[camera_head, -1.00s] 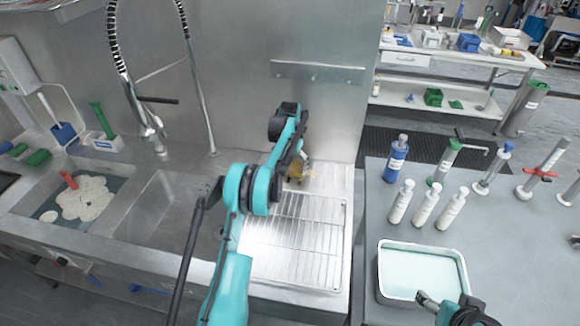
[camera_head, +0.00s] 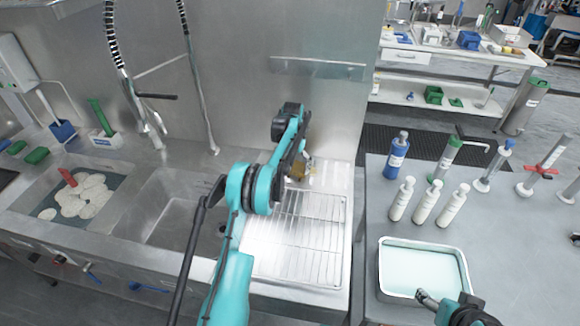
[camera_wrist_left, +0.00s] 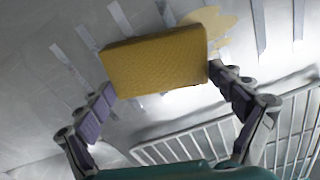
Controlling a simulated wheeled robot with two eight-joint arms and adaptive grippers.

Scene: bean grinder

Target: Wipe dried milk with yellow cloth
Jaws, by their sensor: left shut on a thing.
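My left gripper (camera_wrist_left: 165,105) is shut on the yellow cloth (camera_wrist_left: 155,62), which looks like a thick folded block between its two fingers. In the head view the cloth (camera_head: 296,172) is partly hidden by my left arm, at the back of the steel drainboard near the wall. A pale yellow dried milk patch (camera_wrist_left: 222,28) shows on the steel just beyond the cloth's upper right edge, and the cloth covers part of it from view. I cannot tell whether the cloth presses on the surface. My right gripper (camera_head: 424,298) is over the front of the white tray.
A wire rack (camera_head: 305,240) lies on the drainboard in front of the cloth. A sink basin (camera_head: 165,225) is to the left, with a tall faucet (camera_head: 150,125). On the right table stand several bottles, with the white tray (camera_head: 470,285) in front.

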